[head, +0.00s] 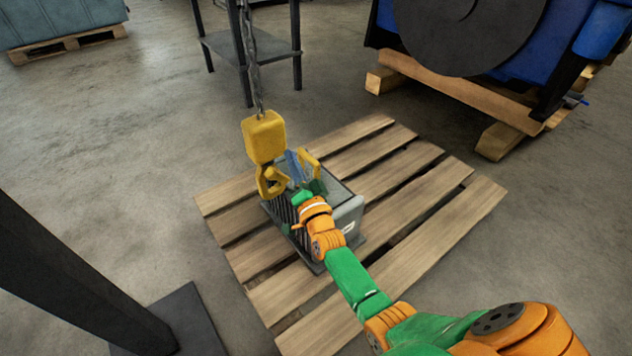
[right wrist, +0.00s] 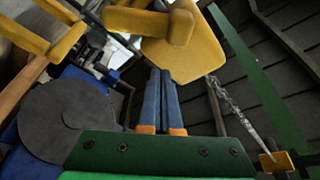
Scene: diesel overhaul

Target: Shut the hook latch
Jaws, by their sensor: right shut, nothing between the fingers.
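The yellow hook (head: 270,182) hangs below its yellow block (head: 264,137) on a chain. It is over the left side of a grey finned unit (head: 349,214) that has a yellow lifting bail (head: 312,163) on top. My right gripper (head: 296,160) is just right of the hook, between it and the bail. In the right wrist view, its two blue fingers (right wrist: 168,80) are shut together and empty, pointing up toward a large yellow hook part (right wrist: 185,48). Whether they touch it, and how the latch stands, I cannot tell. My left gripper is not in view.
The grey unit stands on a wooden pallet (head: 445,172). A dark metal stand (head: 272,57) is behind, and a blue engine (head: 555,55) on timber blocks is at the back right. A dark post (head: 75,270) rises at the left. The chain (head: 252,70) hangs above the hook.

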